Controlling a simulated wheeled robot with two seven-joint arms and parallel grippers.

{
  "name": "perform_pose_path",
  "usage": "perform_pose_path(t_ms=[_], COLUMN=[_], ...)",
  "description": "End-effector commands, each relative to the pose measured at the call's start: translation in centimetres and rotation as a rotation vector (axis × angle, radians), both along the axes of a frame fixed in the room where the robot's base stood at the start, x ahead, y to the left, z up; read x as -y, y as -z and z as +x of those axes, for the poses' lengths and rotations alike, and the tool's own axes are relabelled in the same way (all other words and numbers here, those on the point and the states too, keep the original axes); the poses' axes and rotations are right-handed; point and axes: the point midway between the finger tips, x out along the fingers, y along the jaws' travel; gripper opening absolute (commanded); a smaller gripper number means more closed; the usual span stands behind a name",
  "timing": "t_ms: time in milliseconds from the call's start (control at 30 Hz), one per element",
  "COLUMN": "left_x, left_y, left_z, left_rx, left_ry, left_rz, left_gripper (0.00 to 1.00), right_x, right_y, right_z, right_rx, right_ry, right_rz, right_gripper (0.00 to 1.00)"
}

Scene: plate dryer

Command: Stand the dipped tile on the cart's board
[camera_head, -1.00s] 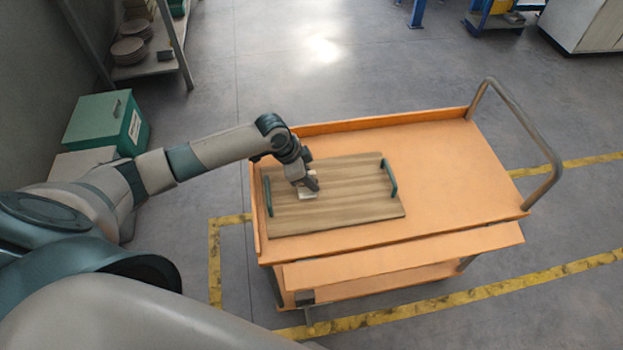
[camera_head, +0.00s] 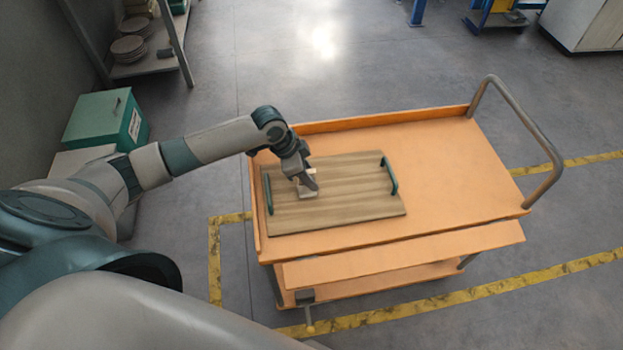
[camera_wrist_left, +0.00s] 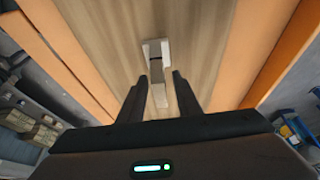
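The tile (camera_head: 308,192) is a small pale piece on the wooden board (camera_head: 350,197), left of the board's middle. In the left wrist view the tile (camera_wrist_left: 160,86) shows as a narrow pale strip with a darker part, seen from above between the fingers. It appears to stand on the board, though its base is partly hidden. My left gripper (camera_head: 307,182) is just above the tile. In the left wrist view its two fingers (camera_wrist_left: 160,82) are apart, with narrow gaps beside the tile. My right gripper is not in view.
The board lies on the left part of the orange cart (camera_head: 450,160) and has two dark green handles (camera_head: 390,177). The cart's right part is clear. A metal push handle (camera_head: 520,130) rises at its right end. A green box (camera_head: 105,120) and a shelf with plates (camera_head: 130,48) stand left.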

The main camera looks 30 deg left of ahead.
Motion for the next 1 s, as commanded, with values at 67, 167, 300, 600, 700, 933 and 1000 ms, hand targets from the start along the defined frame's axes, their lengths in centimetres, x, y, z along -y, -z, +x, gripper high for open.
perform_pose_path(t_ms=[67, 167, 300, 600, 700, 933, 1000], left_x=[-0.5, -1.0, -1.8, -3.0, -3.2, -3.2, -3.2], left_y=[-1.0, -2.6, -4.9, -8.8, -9.4, -9.6, -9.6], left_z=[-0.2, -0.5, -1.1, -2.2, -2.3, -2.4, -2.4], left_rx=[0.003, 0.006, 0.005, 0.003, 0.0, 0.0, 0.0], left_ry=[0.0, 0.0, 0.0, -0.001, -0.001, -0.001, -0.001], left_rz=[0.001, 0.002, 0.001, 0.0, 0.0, 0.0, 0.0], left_gripper=[0.31, 0.31, 0.31, 0.31, 0.31, 0.31, 0.31], right_x=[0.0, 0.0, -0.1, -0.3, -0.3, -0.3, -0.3], right_y=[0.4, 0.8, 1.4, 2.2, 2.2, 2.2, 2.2], right_z=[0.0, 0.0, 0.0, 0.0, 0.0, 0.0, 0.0], right_rx=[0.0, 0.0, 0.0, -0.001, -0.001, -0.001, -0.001], right_ry=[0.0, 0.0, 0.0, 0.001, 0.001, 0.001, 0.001], right_rz=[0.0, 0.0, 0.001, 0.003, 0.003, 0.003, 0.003], right_gripper=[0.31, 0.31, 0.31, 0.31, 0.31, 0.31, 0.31])
